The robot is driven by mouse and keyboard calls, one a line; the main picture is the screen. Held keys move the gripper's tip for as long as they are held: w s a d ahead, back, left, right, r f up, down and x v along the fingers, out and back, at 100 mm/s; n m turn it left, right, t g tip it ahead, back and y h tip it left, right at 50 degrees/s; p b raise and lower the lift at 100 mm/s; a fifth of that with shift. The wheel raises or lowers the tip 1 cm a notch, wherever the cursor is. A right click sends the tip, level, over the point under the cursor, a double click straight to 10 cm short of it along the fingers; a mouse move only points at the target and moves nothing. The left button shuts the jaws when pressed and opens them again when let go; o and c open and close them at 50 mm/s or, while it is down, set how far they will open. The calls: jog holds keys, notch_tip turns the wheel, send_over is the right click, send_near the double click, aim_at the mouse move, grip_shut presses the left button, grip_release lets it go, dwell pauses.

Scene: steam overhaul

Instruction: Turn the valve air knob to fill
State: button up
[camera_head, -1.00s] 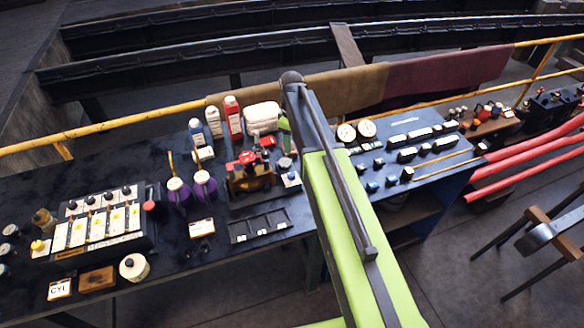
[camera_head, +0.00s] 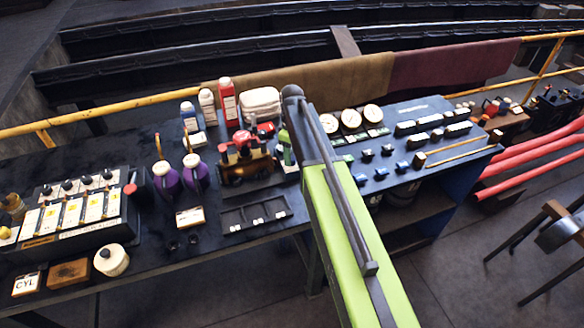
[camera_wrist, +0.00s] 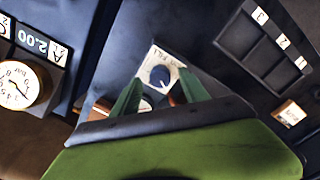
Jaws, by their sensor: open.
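The valve air knob (camera_wrist: 160,76) is a small dark blue knob with a light pointer on a white plate (camera_wrist: 166,59). The plate carries printed lettering, with FILL legible in the wrist view. My gripper (camera_wrist: 162,88) shows two green fingers, open, one on each side of the knob's lower area in the picture. Nothing is held, and I cannot tell whether either finger touches the knob. In the head view my gripper (camera_head: 285,150) is partly hidden behind my arm, near the brass-and-red valve assembly (camera_head: 243,160); the knob cannot be made out there.
A numbered black tray (camera_head: 257,215) lies in front of the valve assembly. Purple bottles (camera_head: 195,172) stand left of it, and a red bottle (camera_head: 228,102) behind. The gauge panel (camera_head: 395,165) is to the right. A gauge (camera_wrist: 25,88) shows at left in the wrist view.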

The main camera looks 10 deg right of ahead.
jog(key=shift+f+b, duration=0.35)
jog(key=shift+f, duration=0.55)
jog(key=shift+r, duration=0.1)
jog(key=shift+c, duration=0.4)
grip_shut()
